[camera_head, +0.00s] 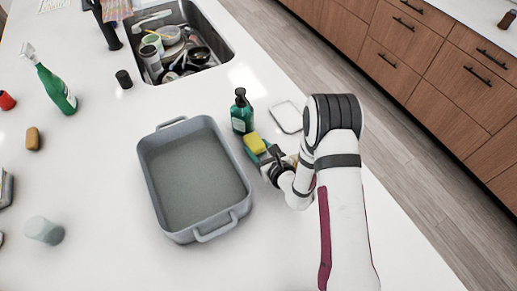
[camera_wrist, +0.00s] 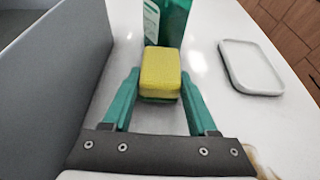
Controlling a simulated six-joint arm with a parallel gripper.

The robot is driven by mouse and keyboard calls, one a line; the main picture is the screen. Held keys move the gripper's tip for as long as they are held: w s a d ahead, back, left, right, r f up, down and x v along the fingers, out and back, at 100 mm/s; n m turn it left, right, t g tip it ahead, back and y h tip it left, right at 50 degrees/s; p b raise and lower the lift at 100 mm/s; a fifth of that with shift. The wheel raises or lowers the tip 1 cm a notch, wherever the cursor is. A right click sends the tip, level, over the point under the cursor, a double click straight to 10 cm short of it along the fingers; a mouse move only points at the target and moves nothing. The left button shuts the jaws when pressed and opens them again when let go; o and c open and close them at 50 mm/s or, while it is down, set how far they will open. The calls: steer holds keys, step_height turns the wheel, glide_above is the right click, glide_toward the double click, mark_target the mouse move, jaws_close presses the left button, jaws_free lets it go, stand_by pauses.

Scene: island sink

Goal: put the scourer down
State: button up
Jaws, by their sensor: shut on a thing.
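The scourer (camera_head: 255,142) is a yellow sponge block with a darker underside. My gripper (camera_head: 265,152) is shut on it. In the wrist view the yellow scourer (camera_wrist: 160,70) sits between the two green fingertips of my gripper (camera_wrist: 160,92). It is between the grey basin's side and a white tray. I cannot tell whether the scourer touches the counter.
The grey basin (camera_head: 152,196) stands left of my gripper, its wall close in the wrist view. A green soap bottle (camera_head: 241,112) stands just beyond the scourer. A shallow white tray (camera_head: 288,116) lies to the right. A sink (camera_head: 226,50) with dishes is at the back.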

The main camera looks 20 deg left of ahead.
steer(key=shift+f, duration=0.35)
steer(key=shift+f, duration=0.1)
steer(key=o, duration=1.3)
